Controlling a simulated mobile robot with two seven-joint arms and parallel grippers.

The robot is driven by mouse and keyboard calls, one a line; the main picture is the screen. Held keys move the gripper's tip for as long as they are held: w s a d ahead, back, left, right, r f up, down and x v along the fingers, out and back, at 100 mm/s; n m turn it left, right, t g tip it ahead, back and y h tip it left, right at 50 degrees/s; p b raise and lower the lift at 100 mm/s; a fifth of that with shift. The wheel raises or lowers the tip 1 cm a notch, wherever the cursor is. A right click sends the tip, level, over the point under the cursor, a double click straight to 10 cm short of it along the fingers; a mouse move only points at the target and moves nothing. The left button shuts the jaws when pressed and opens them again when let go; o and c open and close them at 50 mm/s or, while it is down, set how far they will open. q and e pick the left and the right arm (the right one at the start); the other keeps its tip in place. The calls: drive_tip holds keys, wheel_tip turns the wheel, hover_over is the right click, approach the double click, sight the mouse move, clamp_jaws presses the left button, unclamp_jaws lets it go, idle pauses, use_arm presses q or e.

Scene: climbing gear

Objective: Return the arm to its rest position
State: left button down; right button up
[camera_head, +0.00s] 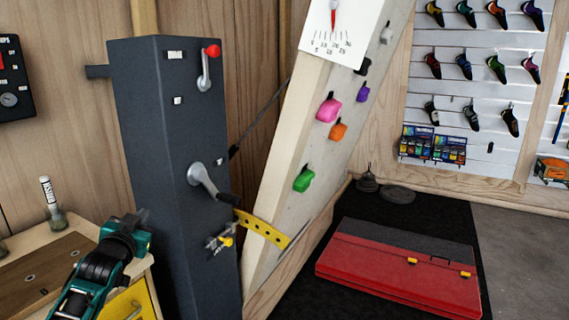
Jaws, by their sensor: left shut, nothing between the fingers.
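My left arm comes in from the bottom left, and my left gripper (143,217) is at its end, in front of the dark grey post's left side. The fingers are small and dark here; they look shut and hold nothing. The dark grey post (160,130) carries a red-knobbed lever (205,72), a crank with a dark handle (203,180) and a small yellow-tipped fitting (223,241). The gripper appears apart from the crank, to its left. My right gripper does not show.
A leaning climbing board (300,135) with coloured holds stands right of the post. A red case (390,270) lies on a black mat (375,208). Grey floor (525,255) at the right is clear.

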use_arm(q)
drive_tip(key=s+d+f+g+h, duration=0.1)
drive_tip(key=s+d+f, duration=0.25)
drive_tip(key=f, duration=0.25)
drive_tip(key=s+d+f+g, duration=0.1)
drive_tip(key=s+d+f, duration=0.1)
drive_tip(key=s+f, duration=0.25)
drive_tip(key=s+d+f+g, duration=0.1)
drive_tip(key=s+d+f, duration=0.2)
drive_tip(key=s, duration=0.6)
drive_tip(key=s+d+f+g+h, duration=0.1)
drive_tip(key=s+d+f+g, duration=0.1)
drive_tip(key=s+f, duration=0.5)
drive_tip(key=s+d+f+g+h, duration=0.1)
drive_tip(key=s+d+f, duration=0.4)
drive_tip(key=s, duration=0.7)
drive_tip(key=shift+s+f+n+g, duration=0.15)
drive_tip(key=shift+f+n+g, duration=0.15)
drive_tip(key=shift+f, duration=0.2)
